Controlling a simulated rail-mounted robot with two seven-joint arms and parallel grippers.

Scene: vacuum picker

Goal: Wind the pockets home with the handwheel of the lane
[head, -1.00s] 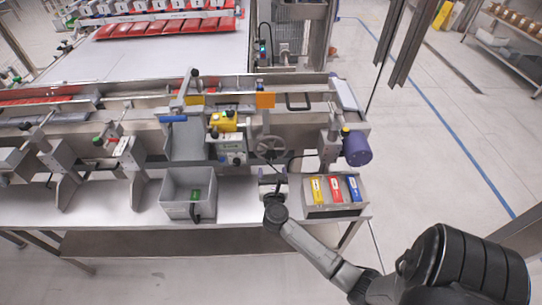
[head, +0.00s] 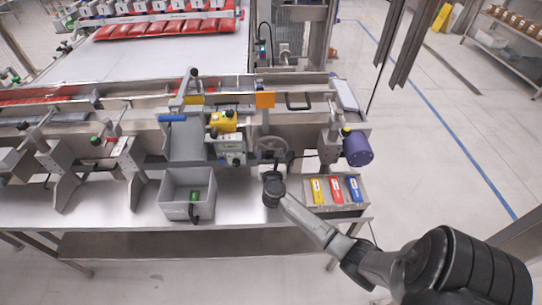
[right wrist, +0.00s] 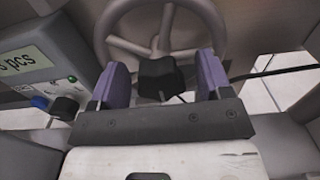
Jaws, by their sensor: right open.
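The grey spoked handwheel (head: 271,148) is on the front of the lane, right of the control box with the yellow top. In the right wrist view the handwheel (right wrist: 165,30) fills the upper middle, with a black knob (right wrist: 160,77) on it. My right gripper (right wrist: 160,85) is open, its two purple fingers on either side of the knob. I cannot tell whether they touch it. In the head view my right gripper (head: 274,165) partly covers the wheel's lower part. My left gripper is not in view.
The control box (head: 231,147) is close to the left of the wheel. A grey bin (head: 187,207) stands on the bench at left. A holder with yellow, red and blue items (head: 336,191) is to the right. A dark cable (right wrist: 280,72) runs near the wheel.

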